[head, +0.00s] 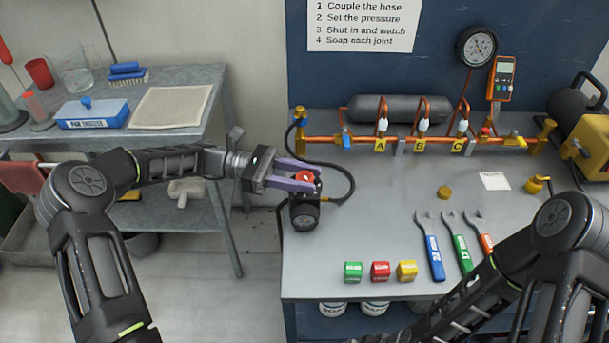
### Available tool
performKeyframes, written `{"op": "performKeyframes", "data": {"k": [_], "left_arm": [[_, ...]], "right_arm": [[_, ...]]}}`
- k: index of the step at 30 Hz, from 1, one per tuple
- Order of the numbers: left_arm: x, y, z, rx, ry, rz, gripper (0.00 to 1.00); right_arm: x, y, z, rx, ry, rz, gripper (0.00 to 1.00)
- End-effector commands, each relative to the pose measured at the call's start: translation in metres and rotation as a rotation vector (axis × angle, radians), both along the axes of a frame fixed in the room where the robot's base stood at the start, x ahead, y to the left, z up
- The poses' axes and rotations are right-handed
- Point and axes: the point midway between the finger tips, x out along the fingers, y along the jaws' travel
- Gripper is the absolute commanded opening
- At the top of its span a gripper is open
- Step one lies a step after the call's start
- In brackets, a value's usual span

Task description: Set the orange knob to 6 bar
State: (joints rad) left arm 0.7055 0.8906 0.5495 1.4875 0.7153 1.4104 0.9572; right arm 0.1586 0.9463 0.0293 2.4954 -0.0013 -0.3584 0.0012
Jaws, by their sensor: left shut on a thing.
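The orange knob (305,176), reddish in this light, sits on top of a small dark regulator at the left end of the bench. The regulator's round gauge (304,215) faces me below the knob; its reading is too small to make out. My left gripper (311,180) reaches in from the left with its purple fingers on either side of the knob, shut on it. The fingers hide part of the knob. My right arm crosses the lower right, and its gripper is out of the picture.
A black hose (350,175) loops beside the regulator. A copper manifold (400,142) with valves A, B and C runs along the back, below a larger dial gauge (477,46). Several wrenches (430,247) and coloured blocks (380,271) lie in front.

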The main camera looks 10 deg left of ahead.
Motion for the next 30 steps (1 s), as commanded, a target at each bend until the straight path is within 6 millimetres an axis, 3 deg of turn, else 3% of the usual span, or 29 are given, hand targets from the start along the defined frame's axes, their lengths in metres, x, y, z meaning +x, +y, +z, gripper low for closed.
{"op": "performKeyframes", "data": {"k": [9, 19, 23, 30], "left_arm": [[0.000, 0.000, 0.000, 0.001, -0.001, 0.000, 0.58], [0.000, 0.000, 0.004, 0.000, -0.002, 0.000, 0.58], [0.000, 0.000, 0.017, 0.001, -0.004, 0.000, 0.58], [0.000, 0.001, 0.060, 0.002, -0.005, 0.002, 0.58]], "right_arm": [[0.000, 0.000, 0.000, 0.000, 0.000, 0.000, 1.00], [0.000, 0.000, 0.000, 0.000, 0.000, 0.000, 1.00], [0.000, 0.000, 0.000, 0.000, 0.000, 0.000, 1.00], [0.000, 0.000, 0.001, 0.000, 0.000, 0.000, 1.00]]}}
